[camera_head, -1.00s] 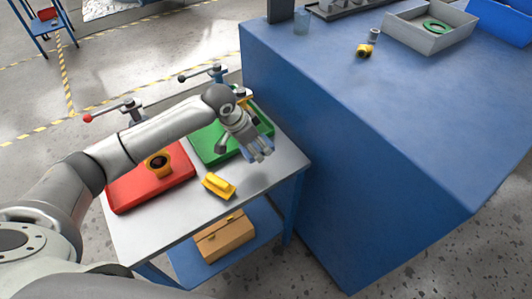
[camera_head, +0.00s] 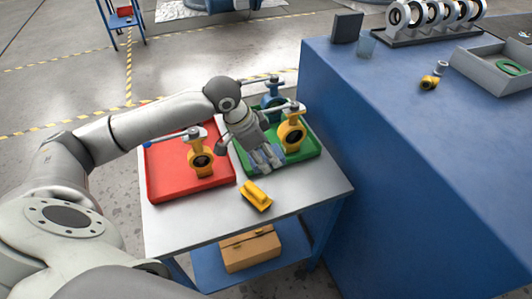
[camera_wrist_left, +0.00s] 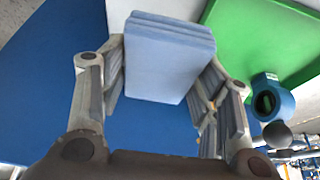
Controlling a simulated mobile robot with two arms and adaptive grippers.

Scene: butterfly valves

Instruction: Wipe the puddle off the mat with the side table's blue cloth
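My left gripper (camera_head: 266,158) is over the side table (camera_head: 225,223), by the near edge of the green tray. In the left wrist view its fingers (camera_wrist_left: 165,85) are closed on both sides of the folded light-blue cloth (camera_wrist_left: 168,55). The cloth (camera_head: 268,157) shows only in small part in the head view. It seems held above the tabletop. I cannot make out the mat or the puddle in these frames. My right gripper is not in view.
The side table carries a red tray (camera_head: 172,183), a green tray (camera_head: 310,148), yellow valves (camera_head: 200,160) and a yellow block (camera_head: 256,195). A cardboard box (camera_head: 250,248) sits on its lower shelf. A big blue workbench (camera_head: 440,150) stands close at the right. Open floor (camera_head: 60,90) lies at the left.

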